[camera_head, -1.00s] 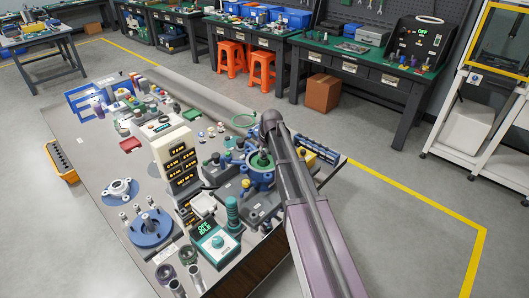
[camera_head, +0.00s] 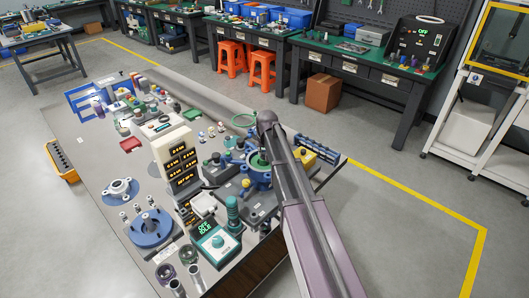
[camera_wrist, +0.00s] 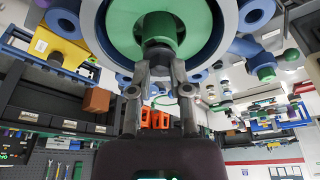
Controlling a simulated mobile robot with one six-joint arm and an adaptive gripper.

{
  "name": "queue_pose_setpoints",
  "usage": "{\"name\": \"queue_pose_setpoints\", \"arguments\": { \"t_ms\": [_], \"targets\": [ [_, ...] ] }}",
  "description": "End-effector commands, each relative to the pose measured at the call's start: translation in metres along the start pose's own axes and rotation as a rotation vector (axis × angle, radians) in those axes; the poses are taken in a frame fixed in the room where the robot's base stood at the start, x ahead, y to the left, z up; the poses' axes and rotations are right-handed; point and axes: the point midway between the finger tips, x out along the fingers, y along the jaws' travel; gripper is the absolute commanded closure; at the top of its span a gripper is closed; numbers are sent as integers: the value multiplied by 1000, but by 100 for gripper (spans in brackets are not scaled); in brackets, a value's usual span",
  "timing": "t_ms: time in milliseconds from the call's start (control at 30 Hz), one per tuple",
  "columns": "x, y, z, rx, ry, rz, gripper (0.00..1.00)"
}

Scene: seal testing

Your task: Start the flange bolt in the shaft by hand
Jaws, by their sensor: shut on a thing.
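In the wrist view, which is upside down, my gripper (camera_wrist: 160,72) has both fingertips closed on a small dark bolt head (camera_wrist: 158,58). The bolt head lines up with the end of a green cylinder, the shaft (camera_wrist: 150,28), and looks close against it. How deep the bolt sits cannot be told. A pale and blue round housing (camera_wrist: 98,25) surrounds the shaft. In the head view, the green shaft top (camera_head: 258,160) shows inside the blue housing (camera_head: 258,181), left of my arm. My fingers and the bolt are hidden there by the arm.
The grey table (camera_head: 95,165) is crowded around the housing. A teal control box (camera_head: 215,242), a display tower (camera_head: 178,165) and a blue flange stand (camera_head: 150,228) are to the left. A yellow block (camera_head: 304,156) sits close right of my arm. Floor on the right is free.

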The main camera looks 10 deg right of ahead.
Motion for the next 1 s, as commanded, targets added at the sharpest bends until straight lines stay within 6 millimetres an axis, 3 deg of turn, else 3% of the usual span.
{"name": "queue_pose_setpoints", "arguments": {
  "t_ms": [467,800,833,933,1000],
  "targets": [
    [0,0,3,30,-6,8,100],
    [1,-2,2,224,-5,62,100],
    [1,-1,2,220,-5,61,66],
    [1,-1,2,217,-4,60,37],
    [1,-1,1,217,-3,60,35]
  ]
}}
